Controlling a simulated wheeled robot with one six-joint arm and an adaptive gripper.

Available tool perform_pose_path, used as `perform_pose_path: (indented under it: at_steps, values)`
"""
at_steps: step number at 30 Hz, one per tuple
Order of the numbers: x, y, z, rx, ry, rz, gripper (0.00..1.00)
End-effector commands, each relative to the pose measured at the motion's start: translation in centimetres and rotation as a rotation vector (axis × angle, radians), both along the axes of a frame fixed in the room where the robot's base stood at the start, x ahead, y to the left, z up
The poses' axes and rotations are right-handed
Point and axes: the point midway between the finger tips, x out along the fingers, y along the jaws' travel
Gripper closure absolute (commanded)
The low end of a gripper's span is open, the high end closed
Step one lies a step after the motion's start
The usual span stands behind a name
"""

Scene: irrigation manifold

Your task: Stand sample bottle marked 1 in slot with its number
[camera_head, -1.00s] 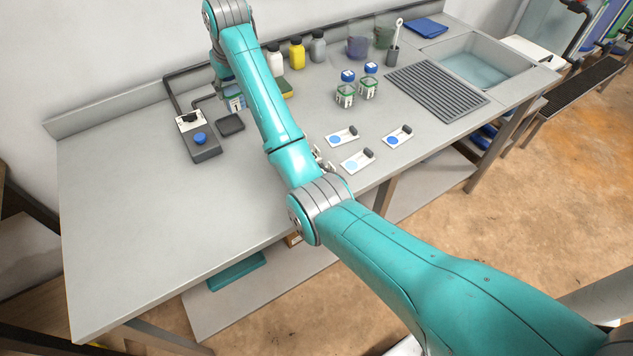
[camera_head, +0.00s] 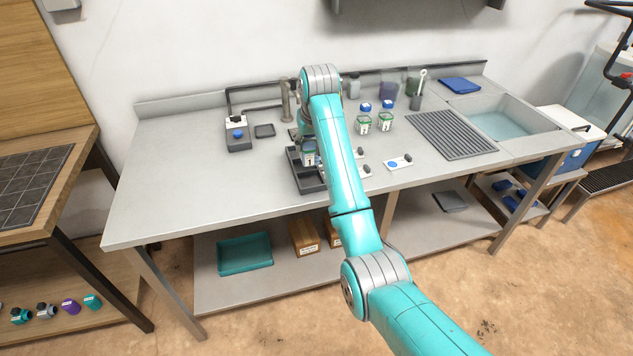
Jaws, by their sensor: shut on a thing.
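The sample bottle marked 1 (camera_head: 309,158) is a small clear bottle with a white label, at the centre of the bench. My gripper (camera_head: 307,138) is shut on its upper part, mostly hidden behind my arm. The bottle looks upright over or in a dark slotted rack (camera_head: 310,187). I cannot tell whether its base touches the rack floor. The rack's slot numbers are too small to read, and my forearm covers its right side.
Two blue-capped bottles (camera_head: 362,124) (camera_head: 384,122) stand right of my arm. A white card with a blue disc (camera_head: 397,163) lies nearer. The left bench top is clear.

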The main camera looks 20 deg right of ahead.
Motion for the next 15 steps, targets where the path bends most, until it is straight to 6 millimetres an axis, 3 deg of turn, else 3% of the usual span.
perform_pose_path:
  at_steps: [6,15]
  values:
    - [-0.1,0.0,-3.7,0.0,0.002,0.0,0.91]
    - [-0.1,0.0,-6.0,0.0,0.002,0.001,0.91]
